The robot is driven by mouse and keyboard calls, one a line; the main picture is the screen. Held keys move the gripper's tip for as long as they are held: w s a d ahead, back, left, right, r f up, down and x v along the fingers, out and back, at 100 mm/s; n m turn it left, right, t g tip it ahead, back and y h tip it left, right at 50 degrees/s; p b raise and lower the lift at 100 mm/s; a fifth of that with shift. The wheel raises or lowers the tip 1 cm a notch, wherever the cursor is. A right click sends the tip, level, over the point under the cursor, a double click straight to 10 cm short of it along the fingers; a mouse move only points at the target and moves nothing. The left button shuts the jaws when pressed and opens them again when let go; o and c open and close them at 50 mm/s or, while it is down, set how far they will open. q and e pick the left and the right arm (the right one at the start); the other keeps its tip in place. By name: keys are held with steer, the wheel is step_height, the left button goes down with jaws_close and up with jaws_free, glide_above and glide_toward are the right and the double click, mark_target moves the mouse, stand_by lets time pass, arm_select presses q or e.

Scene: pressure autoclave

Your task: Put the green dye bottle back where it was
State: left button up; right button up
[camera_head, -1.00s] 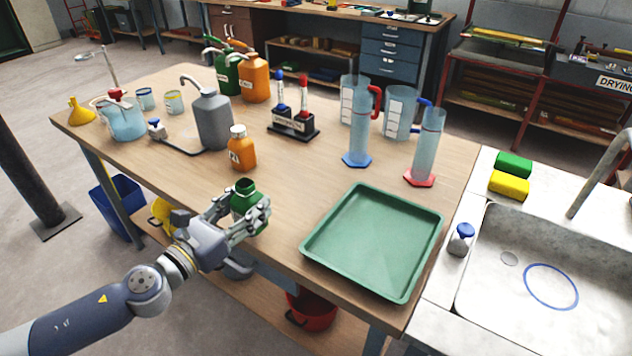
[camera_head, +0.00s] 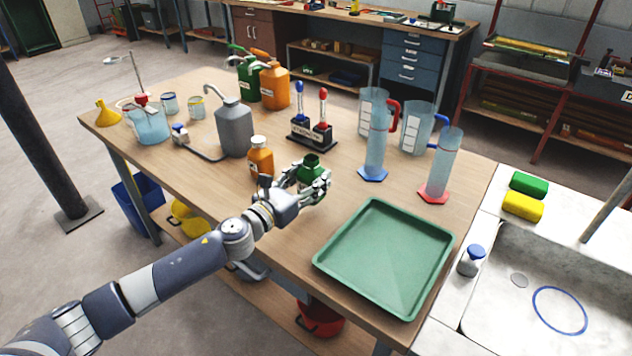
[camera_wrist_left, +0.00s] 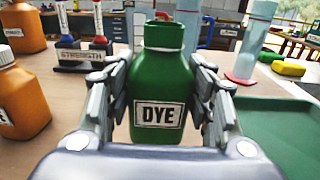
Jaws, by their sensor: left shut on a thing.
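The green dye bottle (camera_head: 311,172) is upright and has no cap on its open neck. It also shows in the left wrist view (camera_wrist_left: 158,85) with its "DYE" label facing the camera. My left gripper (camera_head: 318,188) is shut around its body from both sides. The bottle is over the table, right of the small orange bottle (camera_head: 261,158) and behind the green tray (camera_head: 385,258). I cannot tell whether its base touches the table. My right gripper is not in view.
A labelled stand with a blue and a red piece (camera_head: 313,132) is behind the bottle. Tall cylinders (camera_head: 376,145) stand to the right. A grey wash bottle (camera_head: 234,128) stands left. Bare wood (camera_head: 345,190) lies between bottle and cylinders.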

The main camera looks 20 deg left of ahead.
arm_select(q)
steer(key=shift+x, duration=1)
step_height(320, 180, down, 4)
steer(key=shift+d+r+b, duration=0.1)
steer(key=shift+b, duration=0.55)
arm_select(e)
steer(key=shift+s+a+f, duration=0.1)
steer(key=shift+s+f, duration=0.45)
arm_select(q)
steer(key=shift+s, duration=0.1)
steer(key=o, duration=1.3)
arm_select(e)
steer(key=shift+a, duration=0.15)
arm_select(q)
steer(key=shift+r, duration=0.1)
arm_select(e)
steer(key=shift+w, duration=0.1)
